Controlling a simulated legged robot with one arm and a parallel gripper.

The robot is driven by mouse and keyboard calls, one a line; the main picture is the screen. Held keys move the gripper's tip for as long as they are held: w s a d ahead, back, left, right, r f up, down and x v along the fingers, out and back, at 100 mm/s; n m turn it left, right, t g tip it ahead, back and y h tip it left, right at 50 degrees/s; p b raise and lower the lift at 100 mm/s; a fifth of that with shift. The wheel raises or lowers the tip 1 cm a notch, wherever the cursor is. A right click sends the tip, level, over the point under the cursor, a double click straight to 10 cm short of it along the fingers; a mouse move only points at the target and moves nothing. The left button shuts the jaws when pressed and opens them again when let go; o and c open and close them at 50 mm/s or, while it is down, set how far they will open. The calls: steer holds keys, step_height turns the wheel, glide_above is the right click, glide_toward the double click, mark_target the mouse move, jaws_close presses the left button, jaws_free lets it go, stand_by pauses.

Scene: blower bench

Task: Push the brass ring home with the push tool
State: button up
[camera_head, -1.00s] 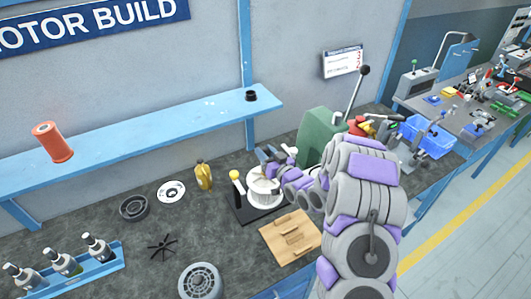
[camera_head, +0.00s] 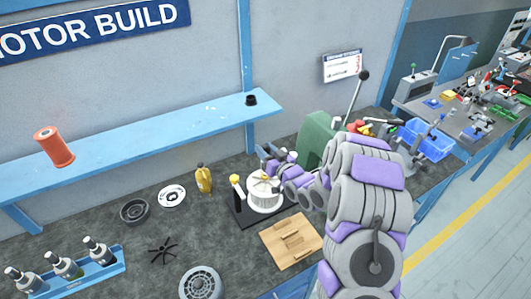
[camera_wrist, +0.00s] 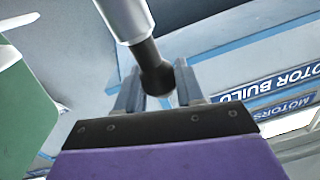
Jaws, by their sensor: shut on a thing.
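My gripper (camera_head: 268,163) is low over a white round housing (camera_head: 264,200) on the bench in the head view. In the wrist view my gripper (camera_wrist: 158,86) is shut on the dark end of a tool with a pale metal shaft, which I take to be the push tool (camera_wrist: 128,18). The housing stands on a black base (camera_head: 243,215) beside a yellow-knobbed post (camera_head: 235,180). A small brass-coloured spot shows at the top of the housing. I cannot tell whether it is the ring, nor whether the tool touches it.
A green press (camera_head: 317,138) with a long lever stands close to the right of my gripper. A blue shelf (camera_head: 150,135) runs behind.

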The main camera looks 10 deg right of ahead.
steer(key=shift+r+p, duration=0.6)
steer(key=shift+r, duration=1.3)
